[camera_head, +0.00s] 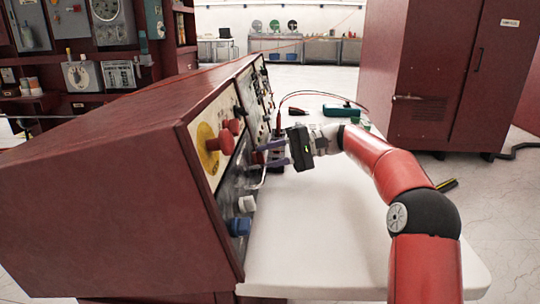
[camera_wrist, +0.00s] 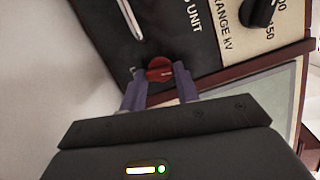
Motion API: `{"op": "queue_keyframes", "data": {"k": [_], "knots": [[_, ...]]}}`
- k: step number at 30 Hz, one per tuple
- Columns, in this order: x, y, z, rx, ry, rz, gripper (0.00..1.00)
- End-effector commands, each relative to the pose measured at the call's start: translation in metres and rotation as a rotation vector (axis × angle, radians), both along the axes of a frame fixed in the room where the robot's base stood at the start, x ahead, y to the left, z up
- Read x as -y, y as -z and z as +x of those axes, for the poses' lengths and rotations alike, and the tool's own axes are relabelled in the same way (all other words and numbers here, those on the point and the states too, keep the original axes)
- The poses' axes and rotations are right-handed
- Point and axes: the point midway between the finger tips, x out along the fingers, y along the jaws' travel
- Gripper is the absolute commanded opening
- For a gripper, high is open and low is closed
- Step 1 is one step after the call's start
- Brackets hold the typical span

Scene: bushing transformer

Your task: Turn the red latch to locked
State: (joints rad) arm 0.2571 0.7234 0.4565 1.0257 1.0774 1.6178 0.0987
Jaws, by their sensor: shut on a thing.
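The red latch (camera_wrist: 159,66) shows in the wrist view as a small red rounded part on the dark panel face, close to the panel's lower edge. My gripper (camera_wrist: 160,80) has its two purple fingers on either side of the latch and is shut on it. In the head view my gripper (camera_head: 264,155) reaches from the right to the front of the control panel (camera_head: 240,180). The latch's exact angle is hard to tell.
A red knob on a yellow disc (camera_head: 207,147), a white knob (camera_head: 246,203) and a blue knob (camera_head: 241,226) stick out near my gripper. A white table (camera_head: 310,240) lies below, mostly clear. A cable and a teal device (camera_head: 340,110) lie at its back.

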Motion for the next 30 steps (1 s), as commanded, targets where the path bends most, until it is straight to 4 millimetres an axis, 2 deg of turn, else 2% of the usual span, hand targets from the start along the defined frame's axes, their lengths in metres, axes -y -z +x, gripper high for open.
{"op": "queue_keyframes", "data": {"k": [12, 28, 29, 30], "knots": [[0.0002, 0.0002, 0.0002, 0.169, -0.041, -0.008, 0.08], [0.0002, 0.0004, 0.0001, 0.189, -0.046, -0.010, 0.08], [0.0002, 0.0005, 0.0001, 0.189, -0.046, -0.010, 0.33], [0.0003, 0.0005, 0.0001, 0.189, -0.046, -0.010, 0.39]]}}
